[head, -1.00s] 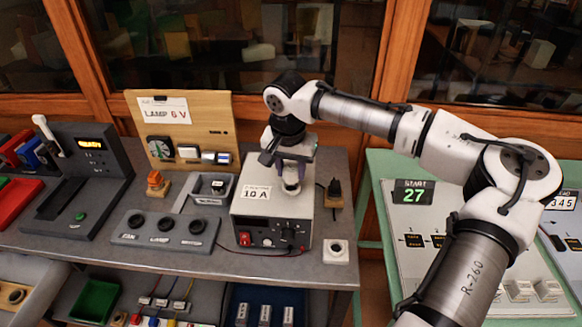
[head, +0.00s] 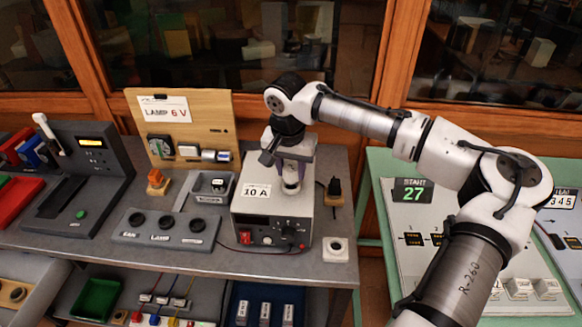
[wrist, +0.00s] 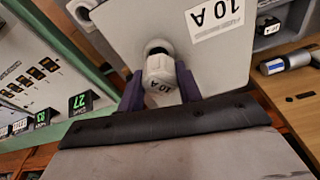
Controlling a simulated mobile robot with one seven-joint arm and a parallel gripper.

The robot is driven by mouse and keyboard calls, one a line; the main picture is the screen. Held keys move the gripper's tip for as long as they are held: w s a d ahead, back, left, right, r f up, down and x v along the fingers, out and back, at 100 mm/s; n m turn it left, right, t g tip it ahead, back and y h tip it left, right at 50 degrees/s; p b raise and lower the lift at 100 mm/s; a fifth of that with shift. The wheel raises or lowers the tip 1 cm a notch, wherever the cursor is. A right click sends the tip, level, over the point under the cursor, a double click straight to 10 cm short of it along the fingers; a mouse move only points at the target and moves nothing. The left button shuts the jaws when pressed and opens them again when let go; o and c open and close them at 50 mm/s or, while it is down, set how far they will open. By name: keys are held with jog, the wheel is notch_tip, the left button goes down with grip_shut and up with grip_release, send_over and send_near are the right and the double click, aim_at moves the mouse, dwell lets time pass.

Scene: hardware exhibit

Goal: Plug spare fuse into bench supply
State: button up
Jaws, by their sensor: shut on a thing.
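The bench supply (head: 272,213) is a pale grey box with a "10 A" label on its top and a red socket and knobs on its front. My gripper (wrist: 160,87) is shut on a white fuse (wrist: 161,76) marked "10 A", with a purple finger on each side. The fuse is over the round dark-rimmed socket (wrist: 157,46) in the supply's top. Its far end meets the socket in the wrist view, but how deep it sits is hidden. In the head view the fuse (head: 291,188) looks upright below the fingers.
A grey block with three round holes (head: 165,227) stands left of the supply, and a white block with a dark hole (head: 336,249) at its right front. A wooden lamp board (head: 183,110) stands behind. Several white fuses stand in a blue tray (head: 241,292) on the lower shelf.

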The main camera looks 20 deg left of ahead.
jog(key=shift+f, duration=1)
dwell(1.3)
jog(key=o, duration=1)
jog(key=shift+o, duration=0.6)
jog(key=o, duration=0.4)
jog(key=shift+r+p, duration=2)
jog(key=shift+r, duration=1.55)
